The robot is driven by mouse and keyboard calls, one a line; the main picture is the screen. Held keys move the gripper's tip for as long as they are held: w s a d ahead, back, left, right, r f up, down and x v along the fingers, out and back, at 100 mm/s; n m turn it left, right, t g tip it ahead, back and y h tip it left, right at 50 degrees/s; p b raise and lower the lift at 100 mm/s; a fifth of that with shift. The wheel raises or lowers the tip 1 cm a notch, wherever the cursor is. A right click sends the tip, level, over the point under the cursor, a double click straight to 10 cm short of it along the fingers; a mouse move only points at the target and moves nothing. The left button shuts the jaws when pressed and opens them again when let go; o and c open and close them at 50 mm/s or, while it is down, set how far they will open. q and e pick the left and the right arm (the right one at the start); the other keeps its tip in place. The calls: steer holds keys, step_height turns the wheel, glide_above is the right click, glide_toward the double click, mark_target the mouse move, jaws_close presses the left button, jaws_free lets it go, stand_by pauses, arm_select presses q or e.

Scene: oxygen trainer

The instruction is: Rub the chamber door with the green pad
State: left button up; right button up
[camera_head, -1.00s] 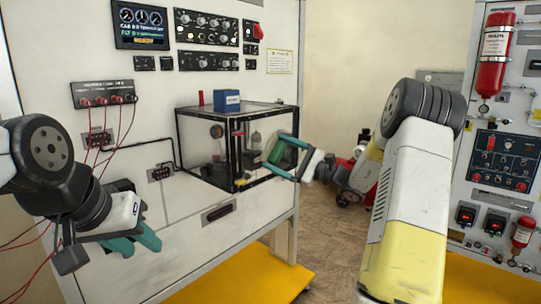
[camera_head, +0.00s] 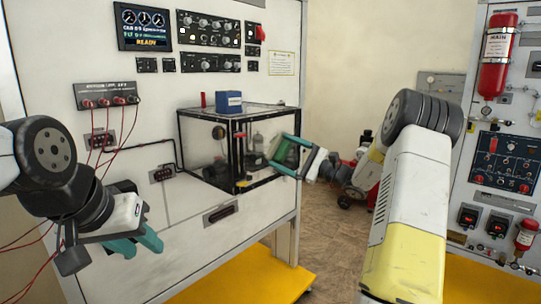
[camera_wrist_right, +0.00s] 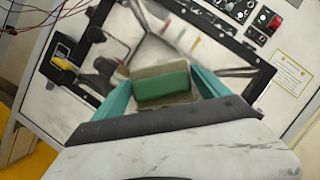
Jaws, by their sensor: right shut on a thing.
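The chamber is a clear box with a black frame (camera_head: 239,150) on the front of the white panel. Its clear door faces my right gripper, and it also shows in the right wrist view. My right gripper (camera_head: 291,156) is shut on the green pad (camera_head: 281,150), close to the chamber's right side. In the right wrist view, the green pad (camera_wrist_right: 162,87) with its beige-grey layer sits between the teal fingers, in front of the clear pane. I cannot tell whether it touches the door. My left gripper (camera_head: 138,243) is empty, its teal fingers apart, low in front of the panel.
A blue box (camera_head: 229,102) and a red cylinder stand on the chamber top. Red cables (camera_head: 105,135) hang from the panel near my left arm. A second panel with a red bottle (camera_head: 497,55) stands at right. Floor shows between the panels.

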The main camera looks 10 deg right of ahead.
steer(key=shift+w+d, duration=1.3)
steer(key=shift+d, duration=0.3)
steer(key=shift+w+d, duration=1.3)
steer(key=shift+d, duration=0.3)
steer(key=shift+a, duration=0.1)
steer(key=shift+s+a, duration=1.2)
steer(key=shift+a, duration=0.2)
steer(key=shift+s+a, duration=1.15)
steer(key=shift+a, duration=0.25)
steer(key=shift+s+a, duration=0.55)
steer(key=shift+a, duration=0.2)
steer(key=shift+s+a, duration=0.5)
steer(key=shift+a, duration=0.25)
steer(key=shift+r, duration=0.9)
steer(key=shift+w+d, duration=3.4)
steer(key=shift+d, duration=1)
steer(key=shift+s+a, duration=1.15)
steer(key=shift+a, duration=0.3)
steer(key=shift+s+a, duration=1.15)
steer(key=shift+a, duration=0.35)
steer(key=shift+s+a, duration=1.15)
steer(key=shift+a, duration=0.3)
